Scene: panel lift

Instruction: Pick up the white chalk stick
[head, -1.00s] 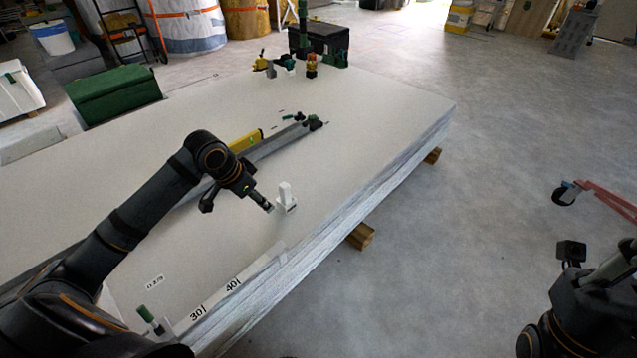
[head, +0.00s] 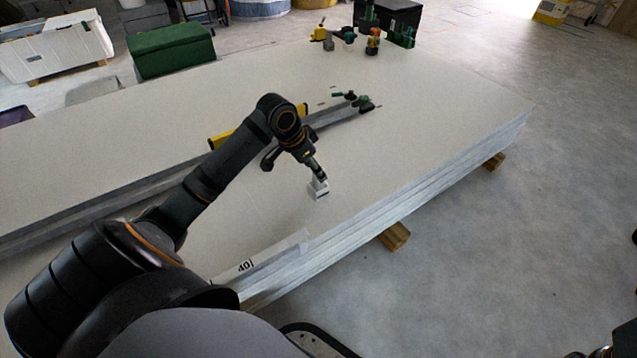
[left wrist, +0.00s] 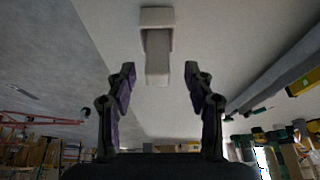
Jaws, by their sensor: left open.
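The white chalk stick (left wrist: 157,62) stands in a small white holder (left wrist: 157,16) in the left wrist view, where it appears upside down. In the head view the white holder (head: 319,193) sits on the pale panel stack (head: 400,130) near its front edge, and my gripper partly hides the stick. My left gripper (head: 319,176) is right at the stick in the head view. In the left wrist view the open fingers (left wrist: 159,74) lie on either side of the stick's end, with gaps on both sides. Contact does not show.
A yellow level (head: 222,140) lies behind my left arm, beside a long grey strip. A marked rule (head: 262,261) lies along the panel's front edge. Several small tools (head: 350,38) stand at the far end. The panel right of the holder is clear.

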